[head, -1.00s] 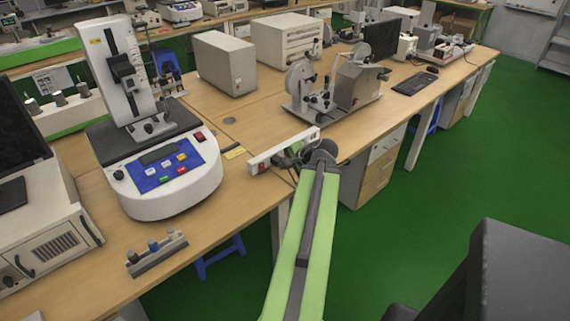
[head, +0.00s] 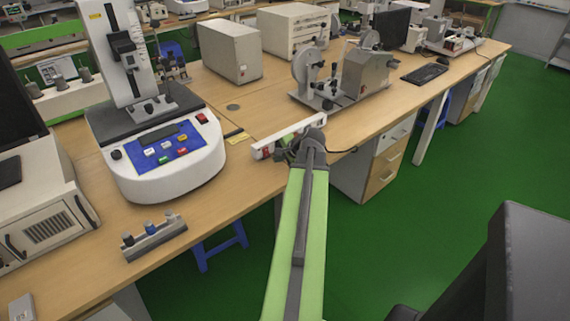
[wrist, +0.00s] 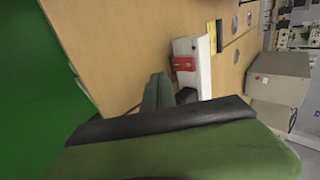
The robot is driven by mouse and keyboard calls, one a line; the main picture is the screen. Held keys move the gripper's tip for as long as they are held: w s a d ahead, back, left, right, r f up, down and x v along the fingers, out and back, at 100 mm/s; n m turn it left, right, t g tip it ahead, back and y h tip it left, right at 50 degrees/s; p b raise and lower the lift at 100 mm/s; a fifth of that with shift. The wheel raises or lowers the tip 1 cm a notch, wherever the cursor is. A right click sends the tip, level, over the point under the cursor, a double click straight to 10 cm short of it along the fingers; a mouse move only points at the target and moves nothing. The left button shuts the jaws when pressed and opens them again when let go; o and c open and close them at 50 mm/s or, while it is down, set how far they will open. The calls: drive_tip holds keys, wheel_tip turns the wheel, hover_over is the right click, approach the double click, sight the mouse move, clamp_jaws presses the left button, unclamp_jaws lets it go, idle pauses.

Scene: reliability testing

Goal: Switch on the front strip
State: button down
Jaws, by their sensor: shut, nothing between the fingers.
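The front strip is a white power strip (head: 306,127) lying near the front edge of the wooden bench. A red switch (head: 266,152) sits at its left end in the head view. In the wrist view the strip's white body (wrist: 204,62) and red switch (wrist: 184,64) show just beyond my fingers. My gripper (head: 286,153) is shut and empty, close to the strip's near side, just right of the switch. In the wrist view my gripper (wrist: 168,92) points towards the switch end. I cannot tell whether it touches the strip, nor the switch's position.
A white tester with a blue panel (head: 170,158) stands left of the strip. A yellow label (head: 238,138) lies between them. A grey block with knobs (head: 154,238) is near the front edge. A metal machine (head: 345,80) stands behind right. A drawer unit (head: 375,160) is under the bench.

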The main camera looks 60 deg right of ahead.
sight(267, 156)
drive_tip(key=w, duration=0.1)
drive_tip(key=w+d, duration=0.1)
drive_tip(key=w+f, duration=0.1)
drive_tip(key=w, duration=0.1)
drive_tip(key=shift+d, duration=0.25)
drive_tip(key=shift+r, duration=0.1)
drive_tip(key=shift+w+a, duration=0.1)
drive_tip(key=shift+w, duration=0.1)
drive_tip(key=shift+s, duration=0.1)
